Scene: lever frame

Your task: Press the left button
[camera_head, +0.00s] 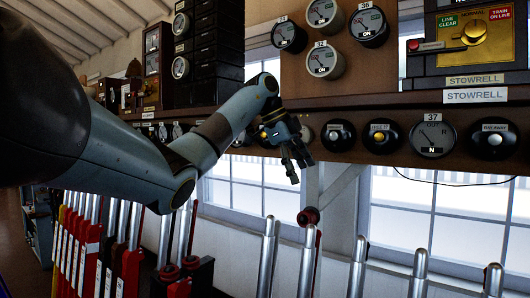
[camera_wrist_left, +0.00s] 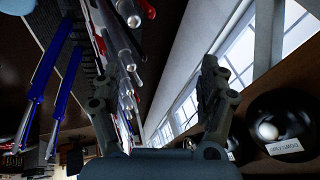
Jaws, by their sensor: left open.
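A row of round black button units runs along the brown shelf in the head view. Other units are partly hidden behind my left gripper (camera_head: 294,172), so I cannot tell which is the left button. The gripper hangs fingers-down in front of the shelf's lower edge, left of the white-knob unit. In the wrist view my left gripper (camera_wrist_left: 160,82) has its fingers apart with nothing between; a black button unit with a white knob (camera_wrist_left: 267,131) shows to its right.
Several upright levers (camera_head: 120,235) with red, white and blue parts and steel handles stand below. A dial marked 37 (camera_head: 433,136) sits in the shelf row. Gauges (camera_head: 323,60) and a Stowrell instrument (camera_head: 470,42) are above. Windows (camera_head: 440,215) lie behind.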

